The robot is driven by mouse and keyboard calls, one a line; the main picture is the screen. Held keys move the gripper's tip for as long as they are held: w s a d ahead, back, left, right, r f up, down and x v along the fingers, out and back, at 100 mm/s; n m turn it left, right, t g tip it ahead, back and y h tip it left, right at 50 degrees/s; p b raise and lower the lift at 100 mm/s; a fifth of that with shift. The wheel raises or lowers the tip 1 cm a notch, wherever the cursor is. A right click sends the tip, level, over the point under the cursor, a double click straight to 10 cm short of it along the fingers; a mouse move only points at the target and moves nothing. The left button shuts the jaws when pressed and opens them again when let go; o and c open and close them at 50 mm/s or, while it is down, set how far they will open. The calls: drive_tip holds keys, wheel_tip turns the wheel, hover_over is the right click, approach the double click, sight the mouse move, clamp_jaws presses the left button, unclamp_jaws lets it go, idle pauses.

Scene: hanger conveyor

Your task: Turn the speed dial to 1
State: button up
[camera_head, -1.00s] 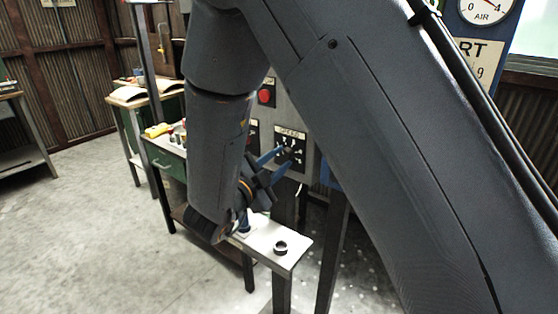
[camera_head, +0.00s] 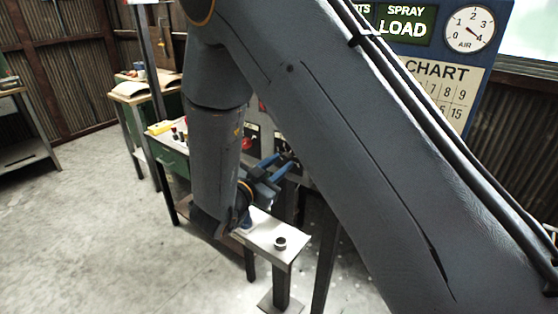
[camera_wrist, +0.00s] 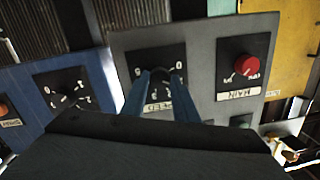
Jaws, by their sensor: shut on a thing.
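The speed dial's black plate (camera_wrist: 150,53) is on a grey panel (camera_wrist: 200,90) in the wrist view and looks upside down, with its SPEED label (camera_wrist: 158,107) below. My gripper (camera_wrist: 160,76) reaches up to it with two blue fingers, shut on the dial's knob. The fingers hide most of the knob, and I cannot read which number it points to. In the head view my gripper (camera_head: 288,160) is at the panel, and my arm covers most of the plate.
In the wrist view a red MAIN knob (camera_wrist: 246,67) is right of the dial, and another black dial (camera_wrist: 65,95) is on a blue panel at left. In the head view a small metal table (camera_head: 270,228) with a dark ring (camera_head: 280,243) stands below my gripper.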

drive_tip(key=shift+n+p, duration=0.3)
drive_tip(key=shift+n, duration=0.2)
drive_tip(key=o, duration=1.1)
drive_tip(key=shift+c, duration=0.2)
drive_tip(key=b+v, duration=0.2)
drive_tip(key=v, duration=0.5)
drive_tip(key=shift+s+a, duration=0.2)
drive_tip(key=shift+s, duration=0.15)
